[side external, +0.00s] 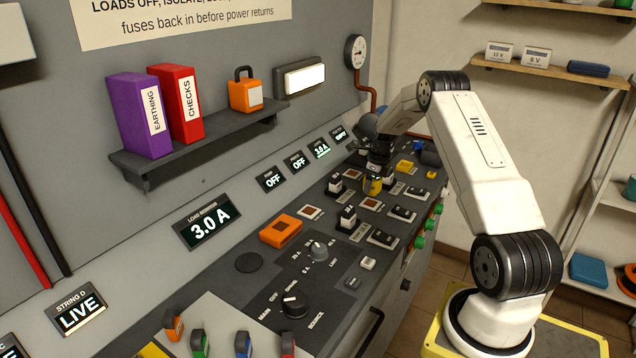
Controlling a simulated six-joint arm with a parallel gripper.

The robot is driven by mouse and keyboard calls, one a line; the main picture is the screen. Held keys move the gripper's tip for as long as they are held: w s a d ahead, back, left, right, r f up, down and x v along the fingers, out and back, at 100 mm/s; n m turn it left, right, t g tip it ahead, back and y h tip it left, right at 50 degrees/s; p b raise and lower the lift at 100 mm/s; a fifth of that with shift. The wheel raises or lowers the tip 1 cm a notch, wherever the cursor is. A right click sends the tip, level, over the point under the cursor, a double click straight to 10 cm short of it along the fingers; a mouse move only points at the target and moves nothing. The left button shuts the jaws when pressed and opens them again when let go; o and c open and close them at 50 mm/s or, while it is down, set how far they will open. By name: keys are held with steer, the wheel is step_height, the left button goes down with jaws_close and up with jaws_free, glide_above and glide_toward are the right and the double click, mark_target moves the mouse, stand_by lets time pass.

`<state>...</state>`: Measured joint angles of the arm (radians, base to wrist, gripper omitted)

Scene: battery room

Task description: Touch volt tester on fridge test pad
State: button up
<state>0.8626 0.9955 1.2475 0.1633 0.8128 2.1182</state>
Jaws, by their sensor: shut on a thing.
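My gripper (376,176) is over the far part of the grey console, with its jaws shut on a small yellow and dark tool, which I take to be the volt tester (372,186). The tester points down at the console; I cannot tell whether its tip touches anything. Square pads with white borders and reddish-brown centres lie on the console: a near one (310,212), a middle one (371,204) and a farther one (350,174). Their labels are too small to read, so I cannot tell which is the fridge test pad. My wrist hides part of the far console.
Black-and-white fuse blocks (347,218) and dark rocker switches (383,238) stand among the pads. An orange block (281,230) and rotary knobs (294,304) are nearer. A shelf (196,142) with binders juts from the back panel.

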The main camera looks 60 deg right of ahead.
steer(key=shift+r, duration=1.7)
